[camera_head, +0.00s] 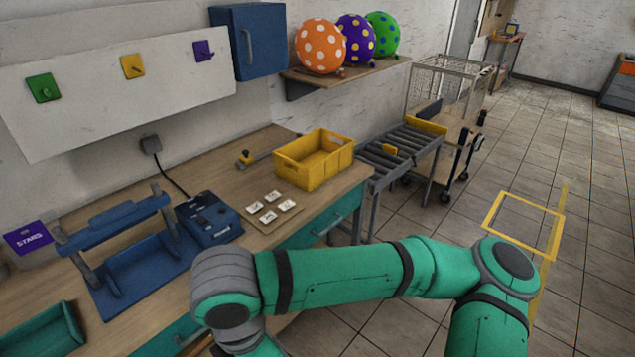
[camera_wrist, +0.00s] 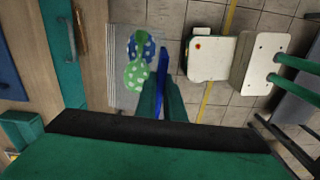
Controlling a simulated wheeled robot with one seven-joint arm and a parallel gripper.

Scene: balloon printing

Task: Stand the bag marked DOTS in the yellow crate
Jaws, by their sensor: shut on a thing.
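The yellow crate (camera_head: 299,174) stands on the workbench toward its far end, open at the top, and looks empty. In the wrist view my gripper (camera_wrist: 162,88) is shut on a thin blue thing (camera_wrist: 163,62), which looks like a bag seen edge-on. No marking on it can be read, so I cannot tell if it is the DOTS bag. In the head view my gripper is out of sight below the picture. A purple bag marked STARS (camera_head: 28,239) stands at the far left of the bench.
A blue press (camera_head: 120,245) and a blue control box (camera_head: 208,218) stand on the bench left of the crate. White cards (camera_head: 271,213) lie before the crate. A roller conveyor (camera_head: 400,155) is to its right. Spotted balloons (camera_head: 320,46) sit on a wall shelf. A green tray (camera_head: 45,330) is at lower left.

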